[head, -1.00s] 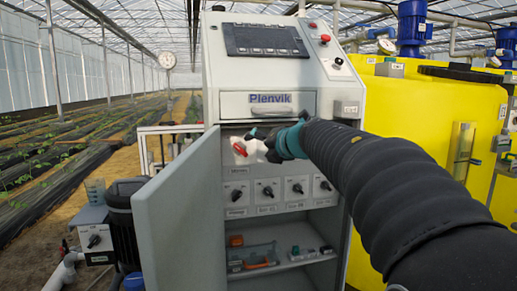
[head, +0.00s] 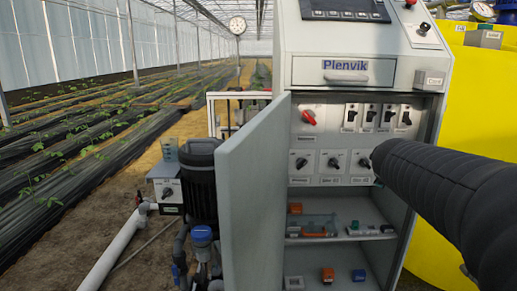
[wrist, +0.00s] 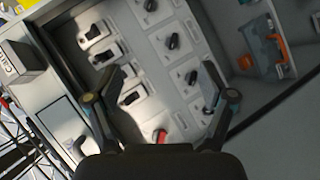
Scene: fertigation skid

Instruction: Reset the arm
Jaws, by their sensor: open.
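My gripper (wrist: 162,95) is open and empty in the wrist view, its two fingers spread in front of the cabinet's switch panel. A red rotary switch (wrist: 160,135) shows between the fingers, low in that view. In the head view my dark sleeved arm reaches in from the right and ends before the panel; the gripper itself is hidden there. The grey Plenvik cabinet (head: 345,66) stands open. Its panel holds the red rotary switch (head: 308,117), a row of several toggle switches (head: 369,117) and black rotary knobs (head: 333,161) below.
The cabinet door (head: 252,195) swings out toward me on the left. Shelves below hold small parts, among them an orange block (head: 295,208). A pump (head: 203,185) stands left of the door. A yellow tank (head: 480,110) stands at the right. Planted rows fill the far left.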

